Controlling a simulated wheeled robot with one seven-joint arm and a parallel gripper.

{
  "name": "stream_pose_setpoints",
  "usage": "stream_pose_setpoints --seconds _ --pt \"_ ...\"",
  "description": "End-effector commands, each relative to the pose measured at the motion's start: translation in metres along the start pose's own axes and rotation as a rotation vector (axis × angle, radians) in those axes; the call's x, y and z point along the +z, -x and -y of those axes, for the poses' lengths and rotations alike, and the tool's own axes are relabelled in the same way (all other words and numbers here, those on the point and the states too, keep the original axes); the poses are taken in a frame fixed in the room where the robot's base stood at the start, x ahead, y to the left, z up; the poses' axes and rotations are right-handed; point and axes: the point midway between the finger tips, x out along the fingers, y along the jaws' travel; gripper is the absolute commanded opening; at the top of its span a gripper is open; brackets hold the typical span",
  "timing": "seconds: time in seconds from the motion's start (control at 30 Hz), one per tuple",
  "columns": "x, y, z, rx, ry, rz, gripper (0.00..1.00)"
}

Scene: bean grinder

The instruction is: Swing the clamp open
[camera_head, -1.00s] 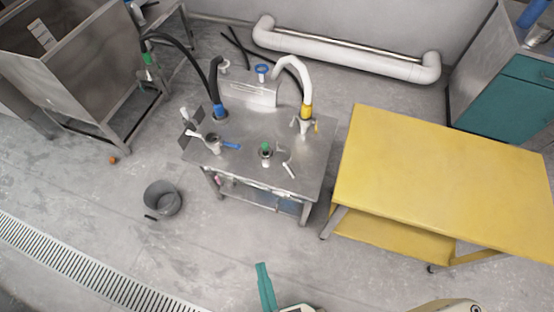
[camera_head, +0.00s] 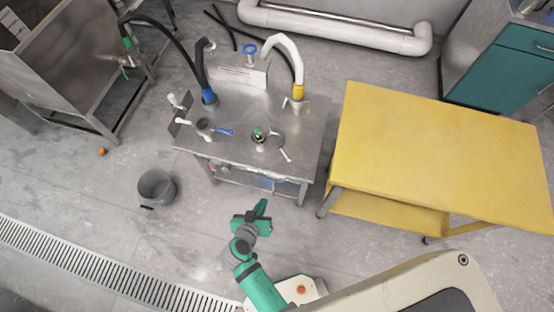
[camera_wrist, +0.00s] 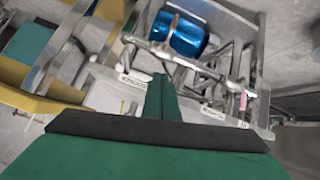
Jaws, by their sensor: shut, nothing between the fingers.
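A steel table (camera_head: 305,158) stands in the head view's upper middle. On its top is a small fitting with a green top (camera_head: 258,132). Beside the fitting is a small metal clamp-like part (camera_head: 275,136), and a pale handle (camera_head: 285,154) lies to its lower right. They are too small to tell whether the clamp is closed. My green gripper (camera_head: 262,208) is shut and empty, in front of the table's front edge and apart from the fittings. In the wrist view my shut fingers (camera_wrist: 162,98) point at the table's underside, with a blue cylinder (camera_wrist: 178,35) beyond.
A yellow table (camera_head: 430,150) stands close on the right. A grey bucket (camera_head: 156,187) stands on the floor at left. The floor between bucket and my arm is clear.

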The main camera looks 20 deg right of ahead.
Motion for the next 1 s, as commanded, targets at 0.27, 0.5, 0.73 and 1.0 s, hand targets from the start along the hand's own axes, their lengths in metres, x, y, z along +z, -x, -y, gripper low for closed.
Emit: stream_pose_setpoints --seconds 0.27,0.5,0.73,1.0 --pt "-0.08 -0.004 0.016 0.351 -0.257 -0.097 0.0" --pt "-0.131 0.032 0.03 0.578 -0.507 -0.22 0.0" --pt "-0.146 0.052 0.035 0.661 -0.615 -0.274 0.0" --pt "-0.147 0.029 0.014 0.668 -0.619 -0.275 0.0"
